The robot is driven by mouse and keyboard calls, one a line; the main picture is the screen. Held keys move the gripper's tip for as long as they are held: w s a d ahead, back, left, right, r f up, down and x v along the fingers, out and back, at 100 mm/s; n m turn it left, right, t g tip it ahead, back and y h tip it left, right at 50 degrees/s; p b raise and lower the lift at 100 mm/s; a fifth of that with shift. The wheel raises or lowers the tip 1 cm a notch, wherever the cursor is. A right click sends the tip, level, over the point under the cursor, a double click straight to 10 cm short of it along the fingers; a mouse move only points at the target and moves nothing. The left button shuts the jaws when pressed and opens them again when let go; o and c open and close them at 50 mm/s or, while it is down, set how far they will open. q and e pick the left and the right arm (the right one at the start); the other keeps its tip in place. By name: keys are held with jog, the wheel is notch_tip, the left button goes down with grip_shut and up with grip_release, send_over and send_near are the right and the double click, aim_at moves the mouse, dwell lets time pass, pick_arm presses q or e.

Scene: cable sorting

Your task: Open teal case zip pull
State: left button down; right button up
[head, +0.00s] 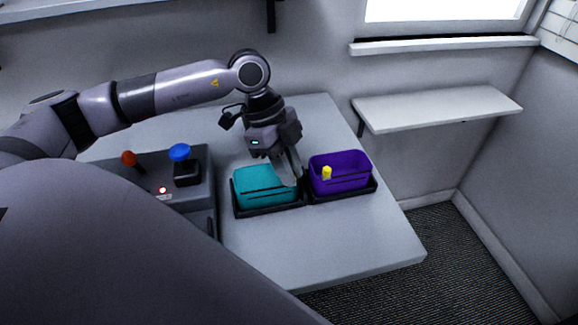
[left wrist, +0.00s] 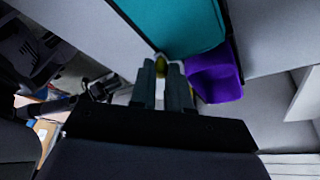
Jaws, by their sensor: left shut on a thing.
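The teal case (head: 262,184) sits in a black tray on the table, with a dark line running along it and its top looking closed. My left gripper (head: 293,180) reaches down from above to the teal case's right end. The fingers hide most of this pull. My right gripper is not in view.
A grey control box (head: 150,190) with a red knob and a blue knob is at left. The front right of the table (head: 340,235) is clear.

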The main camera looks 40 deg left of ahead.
aim_at(254, 190)
pick_arm(q)
jog(key=s+a, duration=0.4)
jog(key=s, duration=0.1)
jog(key=shift+a+f+b, duration=0.1)
jog(key=shift+a+b, duration=0.15)
jog(key=shift+b, duration=0.1)
jog(key=shift+s+a, duration=0.4)
jog(key=shift+s, duration=0.15)
jog(key=c, duration=1.1)
grip_release()
jog(key=v, duration=0.7)
jog(key=shift+r, duration=0.25)
